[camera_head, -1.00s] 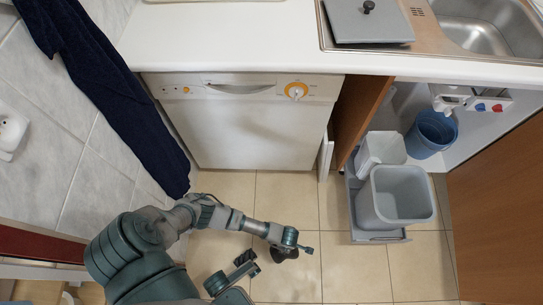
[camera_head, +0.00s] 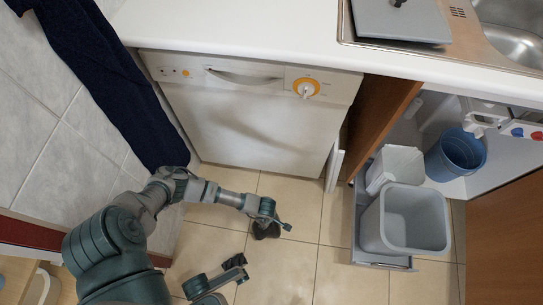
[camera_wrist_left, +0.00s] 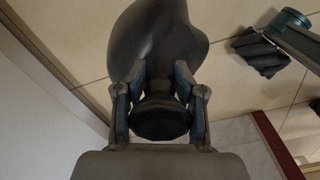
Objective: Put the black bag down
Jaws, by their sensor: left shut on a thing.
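The black bag (camera_wrist_left: 157,38) fills the upper middle of the left wrist view as a dark, rounded shape with a gathered neck. My left gripper (camera_wrist_left: 159,88) is shut on that neck, with one finger on each side. In the head view my left gripper (camera_head: 264,212) is low in front of the dishwasher, and the small dark bag (camera_head: 267,230) shows under it, partly hidden. I cannot tell whether the bag touches the floor. My right gripper (camera_head: 234,269) is below and left of the bag; its opening is unclear. It also shows in the left wrist view (camera_wrist_left: 260,50).
A white dishwasher (camera_head: 255,125) stands behind the bag. A pulled-out grey bin (camera_head: 408,220), a white bin (camera_head: 395,165) and a blue bucket (camera_head: 455,153) are at the right. Tiled floor (camera_head: 310,245) is clear between the bag and bins. A dark cloth (camera_head: 105,80) hangs at the left.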

